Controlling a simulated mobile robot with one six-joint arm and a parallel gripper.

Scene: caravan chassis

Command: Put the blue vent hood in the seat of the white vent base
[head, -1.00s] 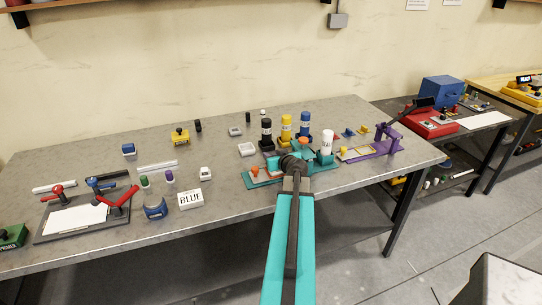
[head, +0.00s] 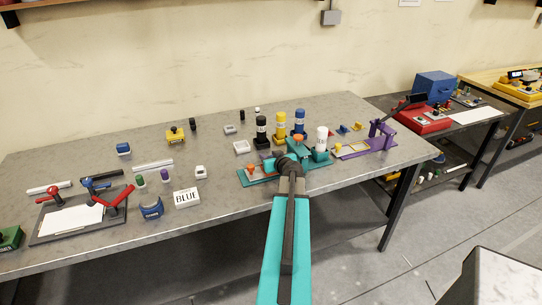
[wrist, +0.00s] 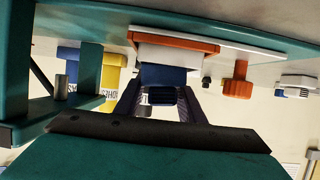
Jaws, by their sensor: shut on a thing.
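My gripper (wrist: 160,98) is shut on the blue vent hood (wrist: 165,76), which shows between the fingers in the wrist view. That view is upside down, with the bench at the top. A white block, which looks like the vent base (wrist: 172,56), lies directly against the hood on its bench side, with an orange piece (wrist: 172,40) beyond it. The hood and the white block look in line and touching or nearly so; I cannot tell whether the hood is in the seat. In the head view my arm hides the hood and the base.
A teal fixture (head: 258,178) surrounds the work spot, with an orange knob (wrist: 237,82) beside it. Black, yellow (head: 280,124) and blue bottles (head: 299,122) stand close behind. A white bottle (head: 321,143) and a purple fixture (head: 381,137) are to the right.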

